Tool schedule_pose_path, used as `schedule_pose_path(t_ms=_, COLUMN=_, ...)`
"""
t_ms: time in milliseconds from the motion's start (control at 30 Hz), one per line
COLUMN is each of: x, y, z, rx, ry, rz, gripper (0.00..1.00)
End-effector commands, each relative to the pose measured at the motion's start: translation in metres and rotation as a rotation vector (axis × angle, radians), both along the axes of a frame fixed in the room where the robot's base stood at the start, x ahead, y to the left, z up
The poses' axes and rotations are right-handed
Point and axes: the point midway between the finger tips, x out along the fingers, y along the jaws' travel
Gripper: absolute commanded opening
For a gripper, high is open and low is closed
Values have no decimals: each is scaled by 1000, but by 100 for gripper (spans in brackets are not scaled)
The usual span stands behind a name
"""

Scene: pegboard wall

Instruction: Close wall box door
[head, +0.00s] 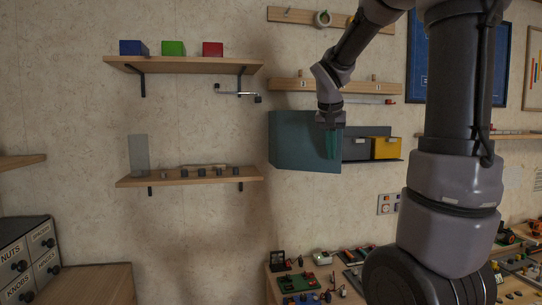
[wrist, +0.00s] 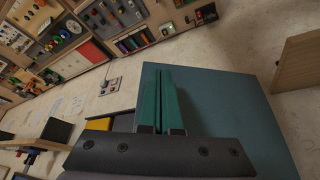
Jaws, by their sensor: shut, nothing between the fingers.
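The wall box (head: 295,142) shows as a blue-grey, flat-faced shape on the wall left of the bins in the head view. I cannot tell its door from its body, or how far the door stands open. Its broad flat face also fills the right of the wrist view (wrist: 235,115). My gripper (head: 332,155) points down in front of the box's right end in the head view. Its green fingers are together and empty.
A grey bin (head: 355,148) and a yellow bin (head: 387,148) are right of the box. A wooden rail (head: 290,86) runs above it. A shelf with small parts (head: 190,178) is to the left. A cluttered bench (head: 272,291) lies below. The wall between shelf and box is bare.

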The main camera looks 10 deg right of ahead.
Motion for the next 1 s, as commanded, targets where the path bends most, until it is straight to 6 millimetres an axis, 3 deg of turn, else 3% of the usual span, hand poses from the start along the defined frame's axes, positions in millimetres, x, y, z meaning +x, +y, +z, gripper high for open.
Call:
schedule_pose_path(t_ms=200, x=31, y=-29, z=-1, rx=0, ry=0, rz=191, gripper=0)
schedule_pose_path(t_ms=400, x=58, y=-45, z=-1, rx=-1, ry=3, rz=188, gripper=0)
schedule_pose_path(t_ms=700, x=88, y=-57, z=-1, rx=-1, ry=4, rz=189, gripper=0)
schedule_pose_path(t_ms=1000, x=100, y=-60, z=-1, rx=-1, ry=3, rz=190, gripper=0)
